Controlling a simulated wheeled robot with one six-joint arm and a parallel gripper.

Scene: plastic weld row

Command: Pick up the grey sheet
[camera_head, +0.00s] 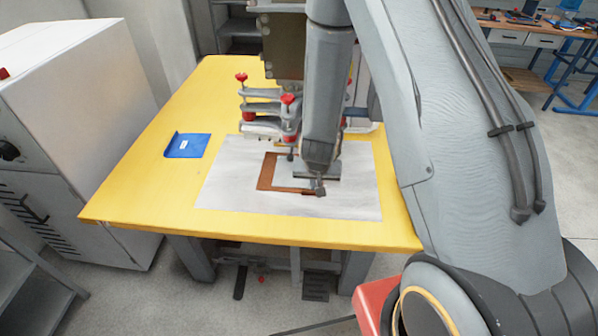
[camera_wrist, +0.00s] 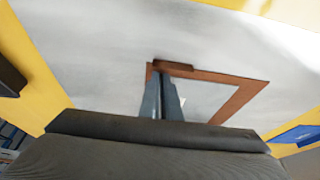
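A wide pale grey sheet (camera_head: 228,183) lies flat on the yellow table in the head view. It also fills much of the wrist view (camera_wrist: 90,60). A brown square frame (camera_head: 265,172) lies on it, with a grey area inside (camera_wrist: 200,97); I cannot tell whether that area is a separate sheet. My gripper (camera_head: 319,189) points down at the frame's near right corner. In the wrist view its two fingers (camera_wrist: 161,76) are close together beside a small brown block (camera_wrist: 174,66), with nothing visible between them. Contact at the fingertips is unclear.
A press with red-knobbed clamps (camera_head: 288,110) stands behind the frame. A blue folder-like item (camera_head: 187,146) lies on the left of the yellow table (camera_head: 150,190). A white cabinet (camera_head: 90,90) stands left of the table. The table's front left is clear.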

